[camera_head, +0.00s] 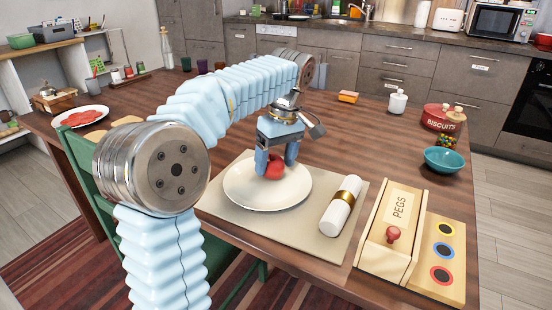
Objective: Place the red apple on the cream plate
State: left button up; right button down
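My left gripper (277,162) points down over the plate, with one finger on each side of the apple. It looks shut on the apple, and its fingers hide part of it. The apple is at or just above the plate surface; I cannot tell if it touches. My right gripper is not in view.
A rolled napkin (341,206) lies right of the plate. A pegs box (392,231), teal bowl (443,160) and biscuits tin (436,117) stand further right. A plate of red slices (80,117) is at the left. The table's middle back is fairly clear.

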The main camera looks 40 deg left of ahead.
pick_arm(q)
jog(key=shift+o, duration=1)
jog(key=shift+r, duration=0.1)
jog(key=shift+r, duration=0.25)
notch_tip(320, 180, up, 12)
jog(key=d+p, duration=0.1)
jog(key=p, duration=0.1)
jog(key=shift+w+d+f, duration=0.2)
jog(key=shift+w, duration=0.25)
